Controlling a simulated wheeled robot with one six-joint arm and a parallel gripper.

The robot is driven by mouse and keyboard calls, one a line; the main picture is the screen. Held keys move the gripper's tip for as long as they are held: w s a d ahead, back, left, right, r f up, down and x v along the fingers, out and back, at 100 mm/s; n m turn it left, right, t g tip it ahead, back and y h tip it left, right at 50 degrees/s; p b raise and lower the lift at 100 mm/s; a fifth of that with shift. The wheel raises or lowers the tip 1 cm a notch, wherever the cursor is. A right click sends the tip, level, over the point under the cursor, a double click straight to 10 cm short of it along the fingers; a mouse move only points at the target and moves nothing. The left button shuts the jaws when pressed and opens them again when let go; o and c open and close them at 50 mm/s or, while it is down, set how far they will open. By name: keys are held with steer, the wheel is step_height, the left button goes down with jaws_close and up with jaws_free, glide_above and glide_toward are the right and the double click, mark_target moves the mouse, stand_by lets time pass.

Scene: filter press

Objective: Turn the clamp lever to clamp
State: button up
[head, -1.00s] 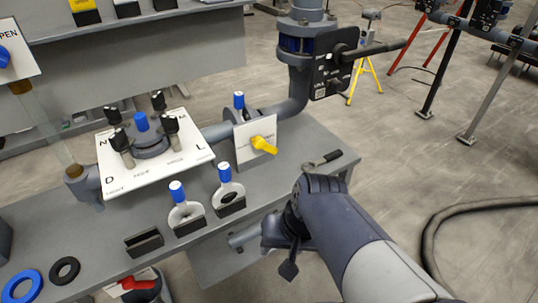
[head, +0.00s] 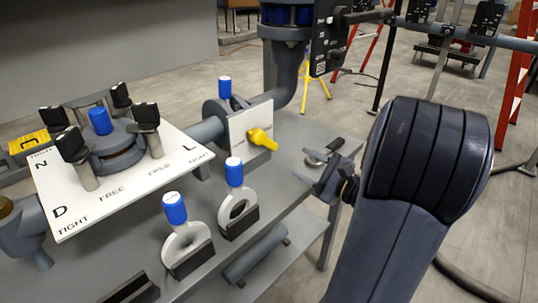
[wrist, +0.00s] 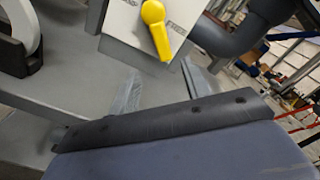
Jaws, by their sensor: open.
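The clamp lever (head: 262,138) is yellow and mounted on a white plate (head: 241,128) at the bench's right part. In the wrist view the lever (wrist: 157,30) hangs downward, slightly to the right, with the word FREE to its right; the other lettering is not legible. My gripper (head: 318,173) is open and empty, to the right of and below the lever in the head view, apart from it. In the wrist view my dark hand fills the lower part, and a pale finger shows below the plate.
Two blue-topped ring pieces (head: 234,200) stand in black holders in front. A large white plate (head: 130,180) with black knobs is at left. Pipework rises behind the lever.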

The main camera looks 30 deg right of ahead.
mark_target(272, 145)
steer(key=shift+w, duration=0.55)
steer(key=x, duration=0.9)
steer(key=shift+w+a, duration=0.15)
steer(key=shift+w, duration=0.15)
jaws_close()
